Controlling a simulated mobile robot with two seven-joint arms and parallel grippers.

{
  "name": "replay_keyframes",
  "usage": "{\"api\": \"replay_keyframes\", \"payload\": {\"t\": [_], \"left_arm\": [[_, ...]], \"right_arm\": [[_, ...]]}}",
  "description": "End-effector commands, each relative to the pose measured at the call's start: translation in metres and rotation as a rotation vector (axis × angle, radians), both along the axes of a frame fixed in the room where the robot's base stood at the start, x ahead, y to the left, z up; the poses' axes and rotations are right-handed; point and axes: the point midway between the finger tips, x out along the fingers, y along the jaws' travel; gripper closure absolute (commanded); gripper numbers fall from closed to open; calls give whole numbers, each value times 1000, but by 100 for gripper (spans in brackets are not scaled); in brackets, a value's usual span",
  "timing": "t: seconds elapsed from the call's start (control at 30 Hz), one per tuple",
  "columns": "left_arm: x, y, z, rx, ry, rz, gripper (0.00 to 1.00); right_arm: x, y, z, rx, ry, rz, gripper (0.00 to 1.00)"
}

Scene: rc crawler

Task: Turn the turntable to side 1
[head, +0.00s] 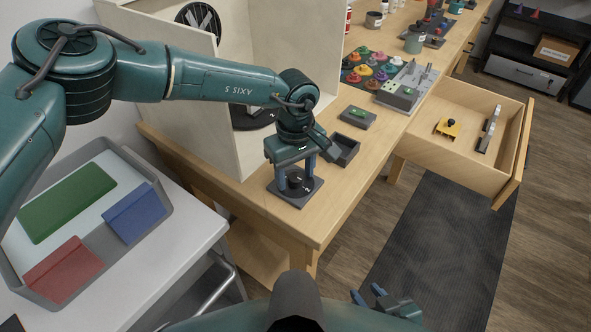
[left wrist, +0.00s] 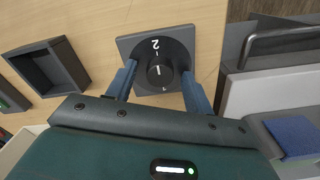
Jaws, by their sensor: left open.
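The turntable's round black knob (head: 297,181) stands on a dark square plate (head: 290,197) near the table's front corner. In the left wrist view the knob (left wrist: 160,72) has a white line, and the plate (left wrist: 130,44) carries a "2" at the top and a small mark at the bottom. My left gripper (head: 295,175) is open, pointing down, with one finger on either side of the knob; contact cannot be told. A black disc (head: 250,118), apparently the turntable, shows partly inside the pale booth behind my arm. My right gripper (head: 367,294) is at the bottom, fingertips apart and empty.
The pale booth (head: 240,165) stands close behind my left arm. An open drawer (head: 470,150) juts out at the right. A grey bin (head: 170,190) is at the left.

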Motion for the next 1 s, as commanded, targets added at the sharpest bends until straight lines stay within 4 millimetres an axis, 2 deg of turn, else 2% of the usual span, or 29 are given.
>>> {"api": "replay_keyframes", "payload": {"t": [0.07,0.6,1.0], "left_arm": [[0,0,0,0,0,0,48],[0,0,0,0,0,1,92],[0,0,-2,-1,-1,78,92]], "right_arm": [[0,0,0,1,0,1,68],[-4,3,-2,3,9,5,68],[-6,4,-10,7,8,7,68]]}}
